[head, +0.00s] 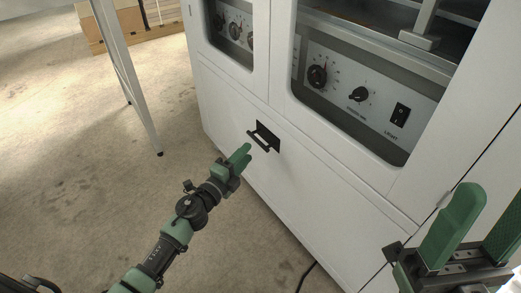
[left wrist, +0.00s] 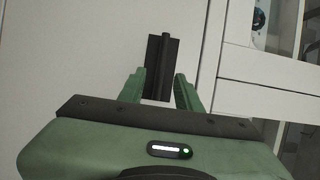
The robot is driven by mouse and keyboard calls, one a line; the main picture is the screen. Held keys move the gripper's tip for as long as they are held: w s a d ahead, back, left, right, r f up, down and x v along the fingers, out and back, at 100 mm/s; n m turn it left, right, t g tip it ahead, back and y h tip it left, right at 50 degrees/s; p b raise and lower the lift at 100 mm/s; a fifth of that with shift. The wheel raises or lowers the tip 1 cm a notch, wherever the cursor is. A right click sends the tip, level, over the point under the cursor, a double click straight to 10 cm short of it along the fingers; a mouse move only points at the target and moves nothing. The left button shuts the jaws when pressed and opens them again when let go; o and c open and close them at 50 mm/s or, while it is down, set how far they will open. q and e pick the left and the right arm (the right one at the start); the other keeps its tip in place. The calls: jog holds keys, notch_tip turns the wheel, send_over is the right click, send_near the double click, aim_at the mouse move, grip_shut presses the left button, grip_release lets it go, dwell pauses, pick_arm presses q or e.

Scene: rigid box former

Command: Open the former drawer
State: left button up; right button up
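The former is a white cabinet, and its lower front panel (head: 300,185) carries a black drawer handle (head: 262,138). The panel looks flush with the cabinet. My left gripper (head: 244,153) is just in front of the handle, at its lower left. In the left wrist view, the handle (left wrist: 162,62) shows ahead of the left gripper (left wrist: 160,78), its near end between the two green fingers. The fingers are apart, with a gap to the handle on both sides. My right gripper (head: 492,205) is open and empty at the lower right, near the cabinet's side.
Control panels with black knobs (head: 317,76) and a switch (head: 400,113) sit behind windows above the handle. A grey table leg (head: 130,85) stands on the left. The concrete floor (head: 90,170) between is clear. A black cable (head: 306,276) lies at the bottom.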

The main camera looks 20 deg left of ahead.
aim_at(257, 140)
pick_arm(q)
jog(key=b+x, duration=0.1)
jog(key=x, duration=0.6)
jog(key=shift+w+d, duration=0.1)
jog(key=shift+w, duration=0.15)
grip_shut()
dwell(1.1)
